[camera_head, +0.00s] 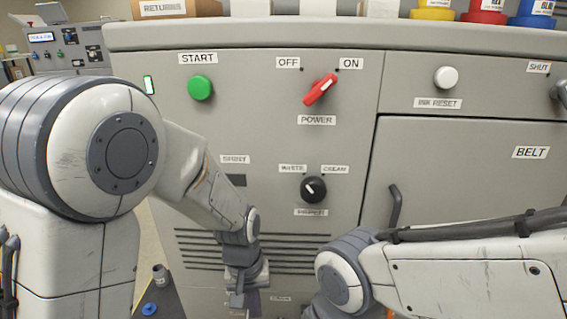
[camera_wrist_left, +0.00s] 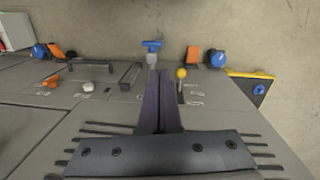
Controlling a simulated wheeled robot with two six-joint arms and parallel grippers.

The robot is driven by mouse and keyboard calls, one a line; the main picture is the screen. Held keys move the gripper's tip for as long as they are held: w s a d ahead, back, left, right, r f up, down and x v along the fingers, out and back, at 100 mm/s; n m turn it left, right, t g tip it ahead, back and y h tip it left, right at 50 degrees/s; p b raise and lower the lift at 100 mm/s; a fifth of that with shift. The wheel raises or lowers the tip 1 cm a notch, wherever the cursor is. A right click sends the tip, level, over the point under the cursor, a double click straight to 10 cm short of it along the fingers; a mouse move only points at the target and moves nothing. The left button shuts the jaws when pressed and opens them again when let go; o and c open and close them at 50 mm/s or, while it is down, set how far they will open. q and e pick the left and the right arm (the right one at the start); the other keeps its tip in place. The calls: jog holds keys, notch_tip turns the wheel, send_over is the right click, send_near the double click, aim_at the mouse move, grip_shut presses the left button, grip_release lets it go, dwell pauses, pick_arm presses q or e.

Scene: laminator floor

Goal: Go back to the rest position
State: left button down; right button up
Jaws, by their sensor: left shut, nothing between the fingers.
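My left arm comes in from the left in the head view and bends down in front of the grey machine panel (camera_head: 270,130). My left gripper (camera_head: 246,300) is low at the bottom edge of the head view, in front of the panel's vent slots. In the left wrist view its two dark fingers (camera_wrist_left: 160,100) are together with nothing between them. My right arm crosses the lower right of the head view; its gripper is out of frame.
The panel carries a green START button (camera_head: 200,87), a red power switch (camera_head: 320,89) tilted towards ON, a black dial (camera_head: 313,189) and a white button (camera_head: 446,77). A blue cap (camera_head: 149,309) lies lower left.

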pick_arm(q)
jog(key=s+d+r+m, duration=0.2)
jog(key=s+r+m, duration=0.7)
jog(key=s, duration=0.6)
notch_tip(320, 180, up, 39)
jog(key=p, duration=3.9)
jog(key=shift+s+a+r+n, duration=0.15)
jog(key=shift+s+n, duration=0.2)
jog(key=shift+n, duration=0.05)
